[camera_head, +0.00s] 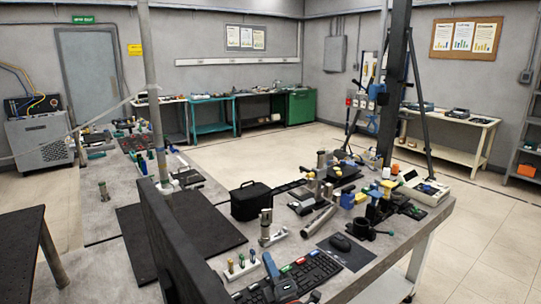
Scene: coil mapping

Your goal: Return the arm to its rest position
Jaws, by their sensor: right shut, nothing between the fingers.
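A narrow blue-grey and black shape, which I take for my right gripper (272,268), shows at the bottom edge in the head view. It is over the black keyboard (315,270) at the near side of the workbench (395,250). Its fingers are together with nothing between them. Most of my right arm is out of the picture. My left gripper does not show.
A black box (250,201), a mouse (340,242) and several tools crowd the bench. A dark upright panel (172,240) stands at its near left. A dark post (395,80) rises behind. Open floor (265,147) lies beyond.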

